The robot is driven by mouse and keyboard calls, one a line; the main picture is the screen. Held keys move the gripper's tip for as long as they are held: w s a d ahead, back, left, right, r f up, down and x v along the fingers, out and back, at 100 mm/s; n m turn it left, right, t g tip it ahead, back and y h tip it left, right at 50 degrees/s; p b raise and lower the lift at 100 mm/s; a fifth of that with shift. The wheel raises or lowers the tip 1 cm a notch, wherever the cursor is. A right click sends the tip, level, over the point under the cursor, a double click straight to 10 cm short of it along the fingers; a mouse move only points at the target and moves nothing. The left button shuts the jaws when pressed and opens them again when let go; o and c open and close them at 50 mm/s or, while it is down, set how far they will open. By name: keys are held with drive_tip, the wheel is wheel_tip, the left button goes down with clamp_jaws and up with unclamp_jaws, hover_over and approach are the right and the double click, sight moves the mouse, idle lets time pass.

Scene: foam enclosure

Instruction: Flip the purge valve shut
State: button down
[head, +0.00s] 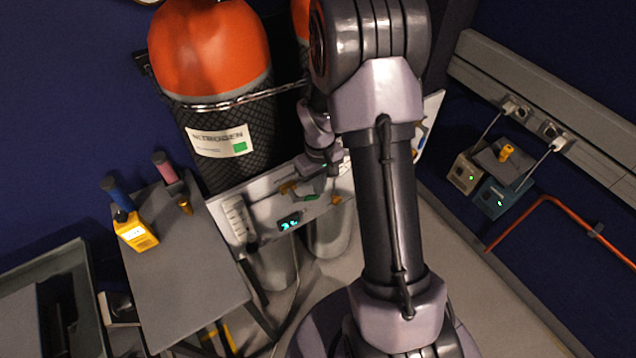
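A pale panel (262,214) stands in front of the gas cylinders, with small brass-coloured fittings (287,187) and a small green part (311,197) on it. The purge valve is probably among these fittings, but I cannot tell which one it is or how its lever stands. My gripper (328,172) is at the panel, close to the fittings. It is small and dark here, and I cannot see whether its fingers are apart or touch anything. My arm hides the panel's right-middle part.
An orange-topped nitrogen cylinder (215,75) stands behind the panel. A grey table (180,265) at left holds a yellow handheld device (134,231) and a brass fitting (185,206). Small boxes (490,180) and an orange pipe (545,200) are at right. Floor shows at lower right.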

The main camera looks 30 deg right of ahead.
drive_tip(key=shift+a+f+b, duration=0.2)
drive_tip(key=shift+f+b, duration=0.4)
drive_tip(key=shift+f, duration=0.8)
